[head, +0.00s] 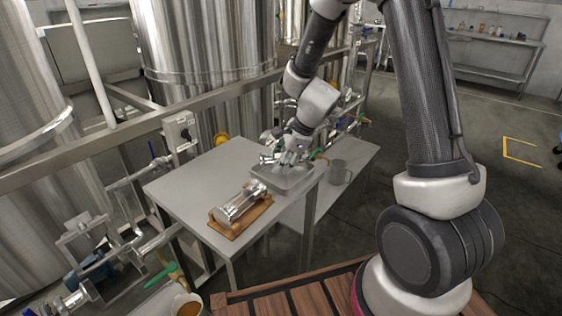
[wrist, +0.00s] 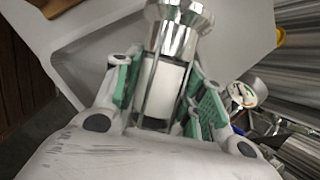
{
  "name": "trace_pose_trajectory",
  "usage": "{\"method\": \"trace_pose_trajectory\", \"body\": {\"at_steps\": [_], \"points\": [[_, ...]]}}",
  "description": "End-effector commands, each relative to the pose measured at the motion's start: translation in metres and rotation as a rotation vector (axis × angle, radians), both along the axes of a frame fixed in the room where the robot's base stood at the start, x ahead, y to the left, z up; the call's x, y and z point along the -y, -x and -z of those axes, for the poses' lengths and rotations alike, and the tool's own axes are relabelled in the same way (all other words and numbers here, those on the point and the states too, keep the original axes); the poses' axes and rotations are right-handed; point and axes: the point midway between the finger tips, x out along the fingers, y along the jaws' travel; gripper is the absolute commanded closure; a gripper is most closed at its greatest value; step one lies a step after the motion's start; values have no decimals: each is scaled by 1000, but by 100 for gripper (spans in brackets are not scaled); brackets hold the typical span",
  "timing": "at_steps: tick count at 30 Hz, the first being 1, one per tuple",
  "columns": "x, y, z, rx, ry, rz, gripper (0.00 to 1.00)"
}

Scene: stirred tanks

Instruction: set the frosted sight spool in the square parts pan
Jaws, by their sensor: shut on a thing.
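My gripper (head: 286,157) is low over the square parts pan (head: 283,187), a shallow grey pan at the table's back right corner. In the wrist view my gripper (wrist: 163,84) is shut on the frosted sight spool (wrist: 166,82), its green-lined fingers on either side. The spool has a whitish middle between thin rods and a shiny metal flanged end pointing away from my palm. Its near end is hidden by my gripper. Whether the spool touches the pan floor I cannot tell.
A clear cylinder with metal ends (head: 238,205) lies on a wooden board (head: 222,229) at the front of the grey table (head: 185,187). A grey mug (head: 339,172) stands right of the pan on a lower surface. Rails and pipework line the back and left.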

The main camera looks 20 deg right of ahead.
Motion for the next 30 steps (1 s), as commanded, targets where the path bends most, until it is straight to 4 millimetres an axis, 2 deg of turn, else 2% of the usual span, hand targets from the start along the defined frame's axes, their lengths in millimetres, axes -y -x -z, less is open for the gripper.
{"method": "trace_pose_trajectory", "body": {"at_steps": [23,24,27,30], "points": [[0,0,14,1,-1,-1,98],[0,0,14,0,-1,-1,58],[0,0,14,0,-1,-1,40],[0,0,14,1,0,-1,38]]}}
